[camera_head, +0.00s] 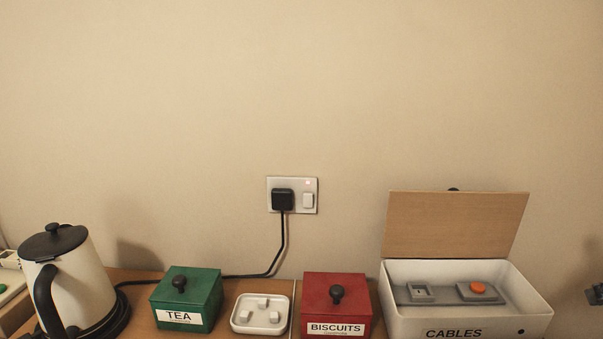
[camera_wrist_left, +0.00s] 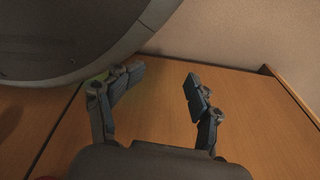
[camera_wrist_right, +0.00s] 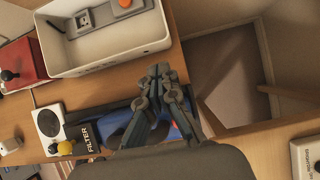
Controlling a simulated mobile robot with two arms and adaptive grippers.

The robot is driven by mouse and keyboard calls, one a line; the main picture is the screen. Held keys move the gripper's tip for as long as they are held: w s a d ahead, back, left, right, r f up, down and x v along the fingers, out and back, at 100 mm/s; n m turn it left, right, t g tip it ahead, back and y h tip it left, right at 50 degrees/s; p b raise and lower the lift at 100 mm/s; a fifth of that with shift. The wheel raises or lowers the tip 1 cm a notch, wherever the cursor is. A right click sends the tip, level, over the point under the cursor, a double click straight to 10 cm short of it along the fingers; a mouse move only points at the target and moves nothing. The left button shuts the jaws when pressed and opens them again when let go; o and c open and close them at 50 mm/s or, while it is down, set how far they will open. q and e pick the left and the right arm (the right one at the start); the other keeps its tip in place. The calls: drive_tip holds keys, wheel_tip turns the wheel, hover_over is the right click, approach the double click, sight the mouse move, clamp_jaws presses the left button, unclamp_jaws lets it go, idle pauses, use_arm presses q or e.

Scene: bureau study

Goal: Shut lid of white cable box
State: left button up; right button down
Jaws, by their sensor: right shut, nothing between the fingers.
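The white cable box (camera_head: 455,322), labelled CABLES, stands at the right of the worktop in the head view. Its wooden lid (camera_head: 455,225) stands up at the back, open, close to the wall. Inside lie a grey power strip (camera_head: 510,298) and an orange button (camera_head: 478,288). The box also shows at the upper left of the right wrist view (camera_wrist_right: 110,48). My right gripper (camera_wrist_right: 163,72) is shut and empty, just off the box's corner in that view; only its edge shows at the head view's right side (camera_head: 595,294). My left gripper (camera_wrist_left: 166,82) is open and empty.
A red BISCUITS box (camera_head: 336,300), a white tray (camera_head: 262,314), a green TEA box (camera_head: 187,300) and a kettle (camera_head: 75,280) stand left of the cable box. A FILTER box (camera_wrist_right: 90,134) lies near my right gripper. A wall socket (camera_head: 292,195) holds a black plug.

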use_arm(q)
drive_tip(key=shift+w+d+r+b, duration=0.15)
drive_tip(key=shift+w+r+b, duration=0.2)
drive_tip(key=shift+w+r, duration=0.6)
drive_tip(key=shift+w+d+r+b, duration=0.1)
drive_tip(key=shift+w+r+b, duration=0.2)
drive_tip(key=shift+w+r, duration=0.55)
use_arm(e)
drive_tip(key=shift+s+f, duration=0.2)
drive_tip(key=shift+s, duration=0.45)
use_arm(q)
drive_tip(key=shift+w, duration=0.1)
